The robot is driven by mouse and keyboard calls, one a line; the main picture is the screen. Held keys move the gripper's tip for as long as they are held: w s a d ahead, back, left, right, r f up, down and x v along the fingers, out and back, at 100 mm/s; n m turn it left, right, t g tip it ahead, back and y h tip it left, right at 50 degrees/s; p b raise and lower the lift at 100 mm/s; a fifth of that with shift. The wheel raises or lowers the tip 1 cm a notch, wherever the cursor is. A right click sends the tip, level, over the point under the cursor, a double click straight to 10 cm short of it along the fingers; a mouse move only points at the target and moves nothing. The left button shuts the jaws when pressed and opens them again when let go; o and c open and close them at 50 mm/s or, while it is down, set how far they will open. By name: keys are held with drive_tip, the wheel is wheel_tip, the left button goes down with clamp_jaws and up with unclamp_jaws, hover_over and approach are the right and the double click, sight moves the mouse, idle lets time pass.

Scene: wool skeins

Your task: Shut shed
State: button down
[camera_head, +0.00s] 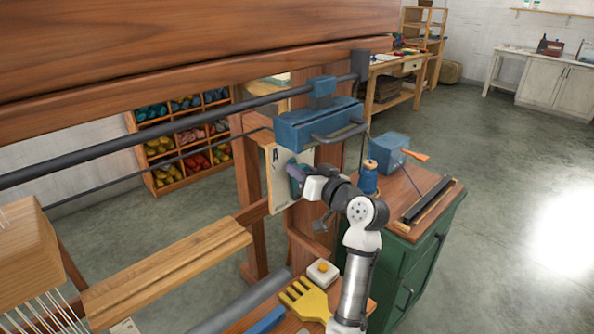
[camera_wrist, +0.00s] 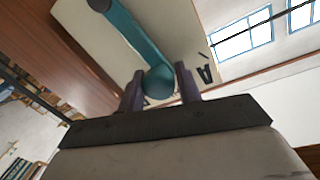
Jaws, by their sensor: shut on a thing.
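A teal lever (camera_wrist: 138,40) with a rounded end runs across a pale panel (camera_wrist: 205,95) in the wrist view. The panel carries a black letter A; it also shows in the head view (camera_head: 274,185) on a wooden post of the loom. My gripper (camera_wrist: 159,84) is shut on the lever's rounded end, one dark purple finger on each side of it. In the head view my gripper (camera_head: 297,176) is at the panel, below a blue carriage (camera_head: 318,122) on a dark rail. My gripper hides most of the lever there.
A green cabinet (camera_head: 405,265) with a blue spool (camera_head: 369,178) and a blue box (camera_head: 389,150) stands right of my arm. A yellow comb-like tool (camera_head: 305,298) lies below. A loom beam (camera_head: 170,268) is at left. Floor is clear at far right.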

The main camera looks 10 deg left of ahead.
drive_tip(key=shift+w+d+m+p, duration=0.4)
drive_tip(key=shift+w+m, duration=0.2)
drive_tip(key=shift+m, duration=0.1)
drive_tip(key=c, duration=1.1)
unclamp_jaws()
drive_tip(key=shift+o, duration=0.2)
drive_tip(key=b+v, duration=0.4)
drive_tip(key=v, duration=0.9)
drive_tip(key=shift+s+d, duration=0.25)
drive_tip(key=shift+d, duration=0.05)
drive_tip(key=shift+s+d, duration=0.1)
